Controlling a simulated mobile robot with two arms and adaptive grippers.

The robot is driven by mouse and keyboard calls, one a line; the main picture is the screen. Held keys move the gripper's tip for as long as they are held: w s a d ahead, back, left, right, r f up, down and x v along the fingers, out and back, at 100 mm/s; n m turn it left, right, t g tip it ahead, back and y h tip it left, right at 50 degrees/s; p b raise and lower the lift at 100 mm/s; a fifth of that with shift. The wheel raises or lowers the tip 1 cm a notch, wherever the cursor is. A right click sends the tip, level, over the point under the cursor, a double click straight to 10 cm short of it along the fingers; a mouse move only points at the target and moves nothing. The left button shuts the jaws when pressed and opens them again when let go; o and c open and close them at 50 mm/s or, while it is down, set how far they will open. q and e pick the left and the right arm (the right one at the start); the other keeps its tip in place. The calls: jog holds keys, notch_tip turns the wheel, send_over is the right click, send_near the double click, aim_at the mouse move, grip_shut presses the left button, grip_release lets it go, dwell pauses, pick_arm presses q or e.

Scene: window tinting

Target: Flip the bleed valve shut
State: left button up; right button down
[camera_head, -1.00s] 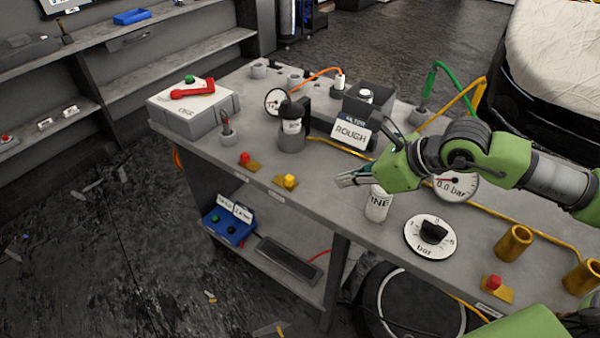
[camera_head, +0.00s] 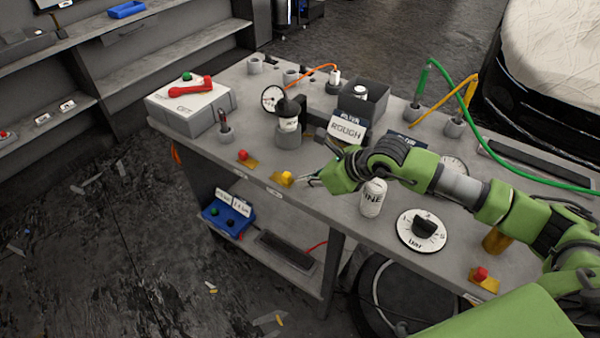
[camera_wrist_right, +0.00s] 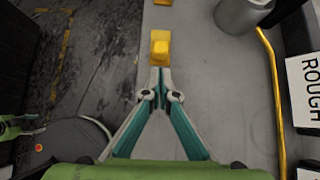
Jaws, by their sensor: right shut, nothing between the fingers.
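No part is labelled as the bleed valve in a way I can read. A small yellow block (camera_head: 287,177) on a yellow plate sits at the front edge of the grey bench; a yellow block also shows in the right wrist view (camera_wrist_right: 160,46). My right gripper (camera_head: 304,181) is shut and empty, low over the bench just right of that block. In the right wrist view its fingertips (camera_wrist_right: 160,76) are together, right at the block's near side; I cannot tell whether they touch. My left gripper is not in view.
A red button (camera_head: 243,155) is farther left along the edge. A labelled can (camera_head: 373,198) and a dial (camera_head: 422,230) stand under and beside my right arm. A pressure gauge (camera_head: 273,99), a "ROUGH" sign (camera_head: 347,129) and a red-handled box (camera_head: 190,103) are farther back.

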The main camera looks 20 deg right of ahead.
aim_at(287, 174)
jog(key=shift+w+a, duration=0.55)
jog(key=shift+w, duration=0.1)
jog(key=w+a+b, duration=0.2)
jog(key=shift+w+f, duration=0.1)
jog(key=shift+w, duration=0.2)
jog(key=shift+w+a, duration=0.1)
jog(key=shift+w, duration=0.05)
